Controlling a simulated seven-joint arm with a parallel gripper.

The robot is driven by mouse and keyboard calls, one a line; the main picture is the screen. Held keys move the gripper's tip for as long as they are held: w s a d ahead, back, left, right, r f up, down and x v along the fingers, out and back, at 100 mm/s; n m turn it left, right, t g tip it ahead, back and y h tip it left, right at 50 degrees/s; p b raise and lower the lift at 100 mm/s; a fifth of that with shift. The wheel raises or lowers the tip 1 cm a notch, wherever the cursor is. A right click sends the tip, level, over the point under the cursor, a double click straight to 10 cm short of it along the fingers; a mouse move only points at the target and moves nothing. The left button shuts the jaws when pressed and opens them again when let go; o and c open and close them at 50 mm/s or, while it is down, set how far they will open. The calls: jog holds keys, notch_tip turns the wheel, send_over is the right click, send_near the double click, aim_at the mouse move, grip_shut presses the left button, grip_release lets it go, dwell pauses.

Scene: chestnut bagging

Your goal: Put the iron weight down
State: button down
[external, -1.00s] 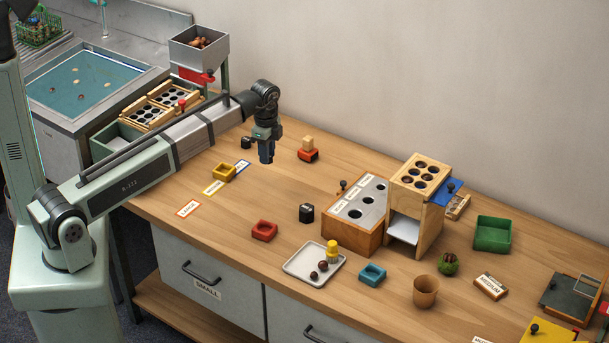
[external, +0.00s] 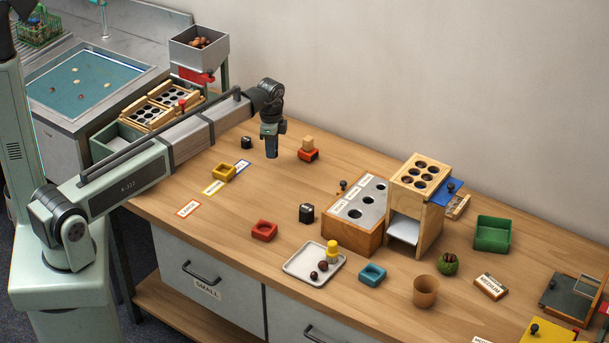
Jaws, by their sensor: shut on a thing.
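My gripper (external: 271,153) points straight down above the back left part of the wooden table, left of the orange-red block with a wooden piece on it. It is shut on the iron weight, which is small and dark here and hard to tell apart from the dark fingers. I cannot tell for sure whether its underside touches the table. A small dark block (external: 246,142) stands to the left of the gripper, and a black block (external: 306,213) stands to the front right; both are apart from it.
The orange-red block (external: 308,155) is close on the right.

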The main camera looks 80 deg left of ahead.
jog(key=shift+f, duration=2.1)
jog(key=shift+f, duration=0.15)
jog(key=c, duration=0.9)
grip_release()
notch_tip(320, 180, up, 12)
jog(key=shift+r, duration=0.15)
